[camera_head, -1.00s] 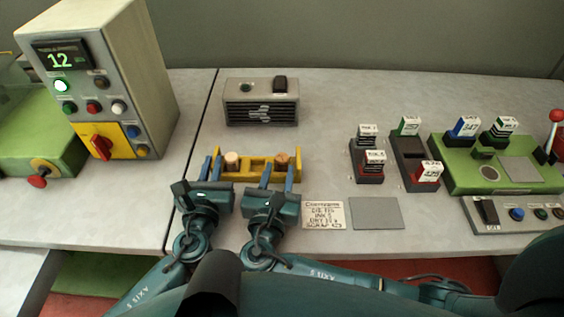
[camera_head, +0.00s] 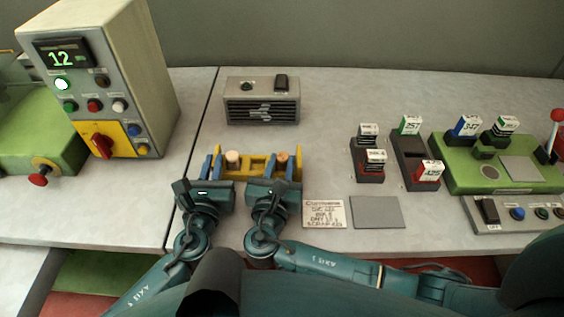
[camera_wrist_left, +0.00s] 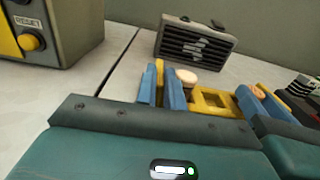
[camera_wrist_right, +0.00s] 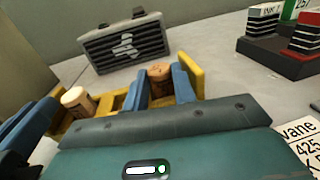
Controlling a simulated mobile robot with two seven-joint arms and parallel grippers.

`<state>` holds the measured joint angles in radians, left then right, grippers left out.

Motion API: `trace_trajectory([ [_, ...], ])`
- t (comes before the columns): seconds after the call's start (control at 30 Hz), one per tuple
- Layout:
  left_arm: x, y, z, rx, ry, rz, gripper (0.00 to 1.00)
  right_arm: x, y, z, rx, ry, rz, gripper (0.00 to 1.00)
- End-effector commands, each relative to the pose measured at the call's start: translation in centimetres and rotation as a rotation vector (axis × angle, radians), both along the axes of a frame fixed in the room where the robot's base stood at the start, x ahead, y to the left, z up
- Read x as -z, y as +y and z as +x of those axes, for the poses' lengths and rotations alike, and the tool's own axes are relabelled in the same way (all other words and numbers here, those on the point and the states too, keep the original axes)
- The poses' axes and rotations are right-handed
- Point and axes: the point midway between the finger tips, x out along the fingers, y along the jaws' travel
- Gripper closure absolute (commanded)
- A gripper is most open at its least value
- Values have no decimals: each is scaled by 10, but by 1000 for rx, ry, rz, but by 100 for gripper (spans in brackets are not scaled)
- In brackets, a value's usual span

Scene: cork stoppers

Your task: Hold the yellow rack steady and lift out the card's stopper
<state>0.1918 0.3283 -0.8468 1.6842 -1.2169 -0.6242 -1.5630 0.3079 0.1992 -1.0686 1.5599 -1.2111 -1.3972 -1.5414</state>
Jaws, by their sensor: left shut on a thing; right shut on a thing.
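The yellow rack (camera_head: 255,161) stands on the grey bench and holds two cork stoppers. The pale left stopper (camera_head: 232,157) stands free in it, and it also shows in the left wrist view (camera_wrist_left: 187,77). My left gripper (camera_head: 212,160) is shut on the rack's left end wall (camera_wrist_left: 159,73). My right gripper (camera_head: 282,162) is shut on the browner right stopper (camera_wrist_right: 160,73), which still sits in the rack. The fingers hide that stopper's lower part. The card (camera_head: 324,212) lies flat right of my right gripper; its small print is blurred.
A grey vented box (camera_head: 261,105) stands behind the rack. A control box (camera_head: 100,80) reading 12 stands at the left. Dark holders with labelled blocks (camera_head: 370,165) and a green machine (camera_head: 500,170) are at the right. A grey plate (camera_head: 376,212) lies beside the card.

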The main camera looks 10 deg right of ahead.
Motion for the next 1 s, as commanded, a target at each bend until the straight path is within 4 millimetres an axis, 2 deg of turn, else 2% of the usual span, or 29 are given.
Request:
trace_trajectory([
  [0.17,1,0,0,0,2,0,100,-17,0,0,0,-2,3,94],
  [0.4,1,0,0,0,2,0,100,-66,0,0,0,-4,6,94],
  [0.6,1,0,0,0,2,0,100,-94,0,0,1,-2,2,94],
  [0.93,1,0,0,0,2,0,100,-100,0,0,0,0,0,94],
  [0.97,1,0,0,0,2,0,90,-100,0,0,0,0,0,94],
  [1.0,1,0,0,0,2,0,86,-100,0,0,0,0,0,94],
])
